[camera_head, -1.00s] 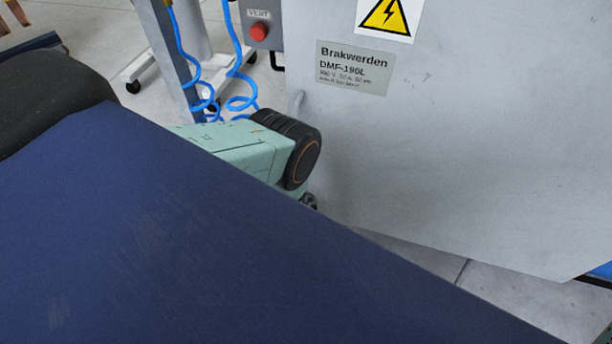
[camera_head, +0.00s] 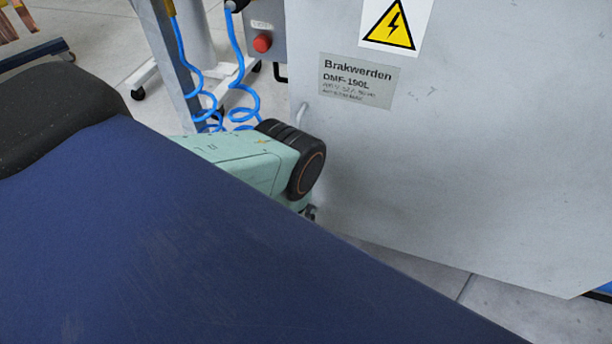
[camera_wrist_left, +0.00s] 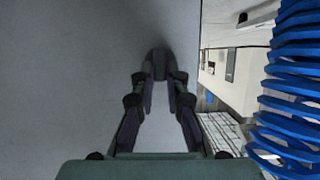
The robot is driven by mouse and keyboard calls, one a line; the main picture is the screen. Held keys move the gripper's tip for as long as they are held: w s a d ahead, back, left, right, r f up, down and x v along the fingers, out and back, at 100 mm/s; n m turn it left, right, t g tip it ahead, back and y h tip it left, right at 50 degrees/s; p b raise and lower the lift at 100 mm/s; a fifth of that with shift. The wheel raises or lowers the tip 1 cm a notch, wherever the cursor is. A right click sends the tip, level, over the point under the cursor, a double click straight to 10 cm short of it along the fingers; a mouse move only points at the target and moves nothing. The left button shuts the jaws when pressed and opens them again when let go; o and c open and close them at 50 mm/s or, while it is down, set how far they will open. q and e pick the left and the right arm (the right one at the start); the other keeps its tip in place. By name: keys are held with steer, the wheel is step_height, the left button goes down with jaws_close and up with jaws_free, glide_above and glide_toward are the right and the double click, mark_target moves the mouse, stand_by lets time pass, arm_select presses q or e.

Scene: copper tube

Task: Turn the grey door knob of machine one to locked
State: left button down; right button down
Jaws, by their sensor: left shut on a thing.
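The grey door of the machine (camera_head: 460,170) fills the right of the head view and carries a plate (camera_head: 358,80) reading Brakwerden DMF-190L. In the left wrist view, a dark grey rounded knob (camera_wrist_left: 159,57) stands against the grey door surface. My left gripper (camera_wrist_left: 160,80) is shut on this knob at its fingertips. In the head view, only a small dark part of my left gripper (camera_head: 310,212) shows below the pale green wrist; my blue arm link hides the rest. The knob is hidden there. My right gripper is in neither view.
A small pale handle (camera_head: 301,115) sticks out at the door's left edge. A grey post with coiled blue hoses (camera_head: 240,75) and a red button (camera_head: 262,43) stand behind my wrist. Blue coils (camera_wrist_left: 295,75) also show at the right of the left wrist view.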

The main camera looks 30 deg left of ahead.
arm_select(q)
steer(key=shift+w+a+r, duration=0.1)
steer(key=shift+w, duration=0.1)
stand_by(0.3)
steer(key=n+t+h+b, duration=0.1)
steer(key=n+h, duration=0.1)
steer(key=n, duration=0.2)
steer(key=a+f+n+t+h+b, duration=0.1)
steer(key=n+t+h, duration=0.1)
steer(key=n, duration=0.3)
steer(key=n+t+h+b, duration=0.1)
steer(key=n+b, duration=0.1)
steer(key=n, duration=0.2)
steer(key=shift+a+f+t+h, duration=0.3)
steer(key=shift+t+h, duration=0.1)
steer(key=shift+n, duration=0.4)
stand_by(0.4)
steer(key=c, duration=1.4)
jaws_free()
steer(key=shift+f, duration=0.1)
steer(key=shift+o, duration=0.2)
steer(key=shift+s, duration=0.1)
steer(key=shift+s+f, duration=0.1)
steer(key=shift+s, duration=0.05)
